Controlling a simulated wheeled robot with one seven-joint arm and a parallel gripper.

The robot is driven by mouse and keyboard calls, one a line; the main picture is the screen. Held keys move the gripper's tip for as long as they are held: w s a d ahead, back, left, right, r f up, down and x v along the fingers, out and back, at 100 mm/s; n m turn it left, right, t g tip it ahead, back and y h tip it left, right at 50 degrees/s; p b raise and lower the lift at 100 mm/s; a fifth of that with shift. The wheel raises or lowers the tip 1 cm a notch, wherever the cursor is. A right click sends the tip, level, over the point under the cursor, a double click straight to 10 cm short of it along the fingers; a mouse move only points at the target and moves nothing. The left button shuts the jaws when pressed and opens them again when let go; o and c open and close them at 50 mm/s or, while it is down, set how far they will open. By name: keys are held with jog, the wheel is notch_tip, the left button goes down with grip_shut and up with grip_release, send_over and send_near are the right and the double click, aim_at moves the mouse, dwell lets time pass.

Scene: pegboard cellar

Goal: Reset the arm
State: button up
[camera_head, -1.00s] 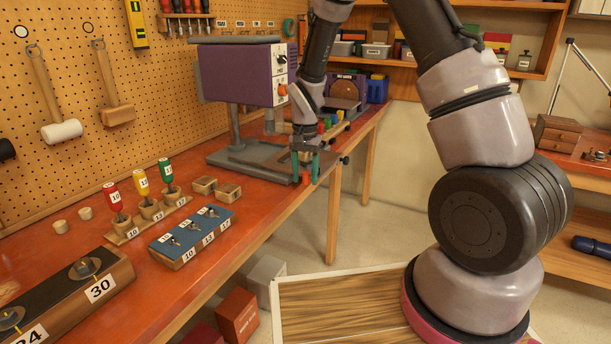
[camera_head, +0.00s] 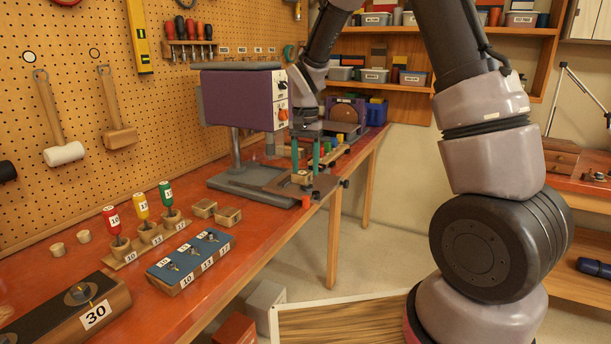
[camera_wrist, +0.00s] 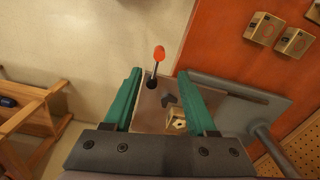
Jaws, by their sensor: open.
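My gripper (camera_head: 305,158) is open, its two teal fingers pointing down over the drill press table. In the wrist view, my gripper (camera_wrist: 160,75) shows both fingers apart with nothing held between them. A small wooden block (camera_head: 302,178) with a light top sits on the press's brown plate below the fingers. The block (camera_wrist: 177,121) also shows in the wrist view, nearer the right finger and apparently clear of it. The purple drill press (camera_head: 240,98) stands to the left of my gripper.
A red-knobbed lever (camera_head: 306,201) juts from the plate's front. Two small wooden boxes (camera_head: 228,216), a blue block with numbered labels (camera_head: 190,258) and colored-handled tools (camera_head: 141,207) stand on the red-topped bench (camera_head: 110,275). Bins (camera_head: 375,76) fill the back shelf. Floor right of the bench is open.

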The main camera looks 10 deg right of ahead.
jog(key=s+d+r+t+y, duration=0.15)
jog(key=s+d+r, duration=0.25)
jog(key=r, duration=0.4)
jog(key=s+d+r+t, duration=0.2)
jog(key=s+d+r, duration=0.25)
jog(key=r, duration=0.35)
jog(key=s+d+r+t, duration=0.2)
jog(key=s+r, duration=0.1)
jog(key=s, duration=0.4)
jog(key=s+d+r+n+t, duration=0.1)
jog(key=s+d+r, duration=0.1)
jog(key=s, duration=0.5)
jog(key=shift+s+d+r+t, duration=0.3)
jog(key=shift+d+r+t, duration=0.05)
jog(key=shift+r, duration=0.4)
